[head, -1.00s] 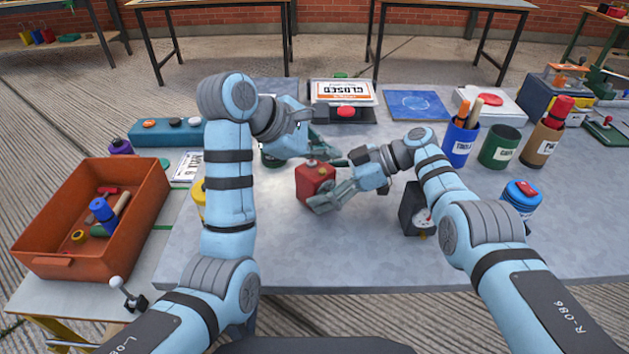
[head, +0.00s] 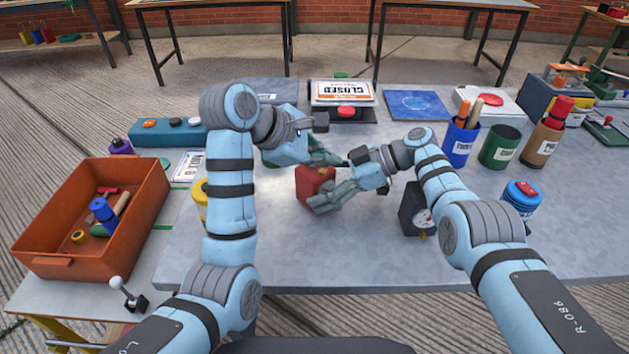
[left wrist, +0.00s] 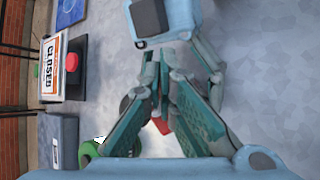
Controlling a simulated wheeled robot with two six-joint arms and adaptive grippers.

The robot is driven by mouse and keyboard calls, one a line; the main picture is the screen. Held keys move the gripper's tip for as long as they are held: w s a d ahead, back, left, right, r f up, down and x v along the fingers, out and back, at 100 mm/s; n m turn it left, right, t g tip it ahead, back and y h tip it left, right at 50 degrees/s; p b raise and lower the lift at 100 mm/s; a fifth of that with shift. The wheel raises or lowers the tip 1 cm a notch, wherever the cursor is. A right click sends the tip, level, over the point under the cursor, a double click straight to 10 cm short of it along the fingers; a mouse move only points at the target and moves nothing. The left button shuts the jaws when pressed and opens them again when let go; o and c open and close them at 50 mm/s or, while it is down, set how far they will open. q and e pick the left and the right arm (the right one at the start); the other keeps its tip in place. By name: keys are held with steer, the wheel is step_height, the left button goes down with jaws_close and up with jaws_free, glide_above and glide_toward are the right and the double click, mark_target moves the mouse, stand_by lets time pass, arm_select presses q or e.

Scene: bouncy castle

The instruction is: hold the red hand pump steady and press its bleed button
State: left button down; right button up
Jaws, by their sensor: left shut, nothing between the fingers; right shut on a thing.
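The red hand pump (head: 314,184) stands on the grey table in the middle of the head view. My right gripper (head: 328,187) is shut on it from the right. My left gripper (head: 328,158) is shut and empty, with its fingertips above the pump's top. The top and its button are hidden behind the left gripper in the head view. In the left wrist view only a small red patch of the pump (left wrist: 162,126) shows between the closed fingers (left wrist: 157,68). Whether the fingertips touch the button cannot be told.
A black box with a dial (head: 415,212) stands right of my right gripper. A red button (head: 346,111) and a CLOSED sign (head: 342,92) are behind. Cups of tools (head: 460,145) stand to the right. An orange tray (head: 148,205) is at left. The front of the table is clear.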

mark_target(324, 176)
arm_select(q)
steer(key=shift+f, duration=0.1)
stand_by(0.4)
steer(key=shift+f, duration=0.35)
stand_by(0.3)
steer(key=shift+r, duration=0.45)
steer(key=shift+r, duration=0.1)
step_height(324, 176, up, 6)
steer(key=shift+f, duration=0.1)
stand_by(0.7)
